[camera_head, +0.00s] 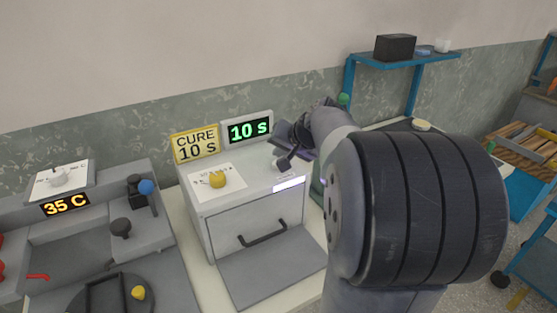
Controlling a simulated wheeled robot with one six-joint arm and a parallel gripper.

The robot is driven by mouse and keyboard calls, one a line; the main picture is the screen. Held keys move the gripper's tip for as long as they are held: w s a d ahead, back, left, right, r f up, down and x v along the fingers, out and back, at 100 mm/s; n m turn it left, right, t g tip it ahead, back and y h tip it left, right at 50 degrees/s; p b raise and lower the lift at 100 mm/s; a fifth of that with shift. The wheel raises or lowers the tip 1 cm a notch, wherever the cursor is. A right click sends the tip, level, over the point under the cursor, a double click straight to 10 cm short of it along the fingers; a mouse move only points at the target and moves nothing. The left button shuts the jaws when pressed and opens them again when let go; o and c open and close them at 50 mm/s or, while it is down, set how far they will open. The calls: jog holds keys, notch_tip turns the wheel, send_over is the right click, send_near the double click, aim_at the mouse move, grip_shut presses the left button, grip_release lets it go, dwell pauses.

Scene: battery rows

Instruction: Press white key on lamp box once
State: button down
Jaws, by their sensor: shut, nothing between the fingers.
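The lamp box (212,220) is a light grey box with a dark handle on its front. A yellow knob (218,180) sits on a white dial plate on its top left. A pale glowing strip (288,185) lies at its top front right edge. I cannot make out a white key for certain; my gripper covers part of the top right. My arm hides the box's right surroundings.
Behind the box stand a yellow "CURE 10 s" sign (195,145) and a green "10 s" display (247,128). At left is a grey station with a "35 C" display (66,205) and a blue ball knob (147,187). A blue shelf (405,60) stands at back right.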

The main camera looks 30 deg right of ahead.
jog(key=shift+r+p, duration=1.95)
jog(key=shift+r, duration=0.6)
jog(key=shift+f, duration=0.15)
